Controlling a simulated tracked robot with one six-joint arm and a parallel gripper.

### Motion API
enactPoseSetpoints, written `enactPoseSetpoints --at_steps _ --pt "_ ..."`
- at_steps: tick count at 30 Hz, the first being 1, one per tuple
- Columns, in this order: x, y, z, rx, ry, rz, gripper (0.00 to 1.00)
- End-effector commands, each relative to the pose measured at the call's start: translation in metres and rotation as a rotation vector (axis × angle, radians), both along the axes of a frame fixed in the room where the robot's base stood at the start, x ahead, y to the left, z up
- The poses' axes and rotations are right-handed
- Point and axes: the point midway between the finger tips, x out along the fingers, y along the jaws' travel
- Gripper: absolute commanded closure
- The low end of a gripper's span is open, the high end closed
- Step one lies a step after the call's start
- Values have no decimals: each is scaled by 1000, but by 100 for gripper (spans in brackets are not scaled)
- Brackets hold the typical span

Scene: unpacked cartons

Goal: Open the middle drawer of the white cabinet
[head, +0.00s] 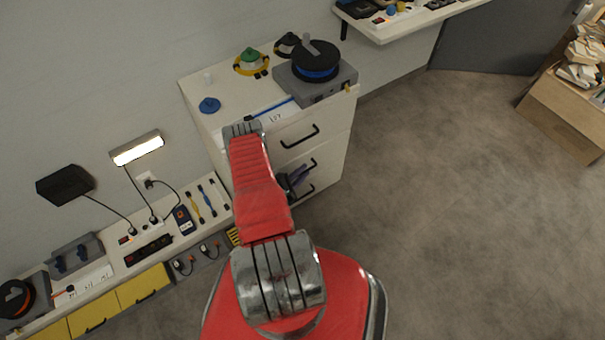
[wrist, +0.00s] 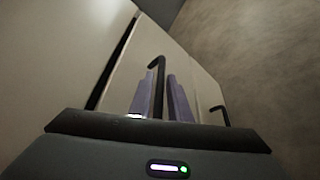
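The white cabinet (head: 335,135) stands against the wall, with black bar handles on its drawer fronts. The top drawer's handle (head: 300,136) is clear of my gripper. My gripper (head: 300,176) is at the middle drawer, low on the cabinet front, and partly hides it in the head view. In the wrist view its two purple fingers (wrist: 160,95) stand close together on either side of the middle drawer's handle (wrist: 159,75), shut on it. A dark gap (wrist: 115,60) runs along one edge of the middle drawer front (wrist: 135,65). The lower handle (wrist: 220,114) is to the right.
A grey box with a black and blue spool (head: 316,66) and small items stand on the cabinet top. A low bench with yellow drawers (head: 143,285) is at left. A cardboard carton (head: 560,115) stands at far right. The floor (head: 440,190) before the cabinet is clear.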

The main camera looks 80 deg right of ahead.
Motion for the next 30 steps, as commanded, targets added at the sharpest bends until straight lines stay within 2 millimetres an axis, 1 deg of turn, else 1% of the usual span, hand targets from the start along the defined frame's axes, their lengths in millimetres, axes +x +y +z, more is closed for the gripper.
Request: enactPoseSetpoints --at_steps 7,15,28,29,30 --pt "0 -1 0 0 0 0 83" --pt "0 0 0 0 0 0 100" --pt "-1 0 -1 1 0 -1 100" --pt "-1 6 -1 2 0 -1 100" --pt "-1 4 -1 0 0 -1 100"
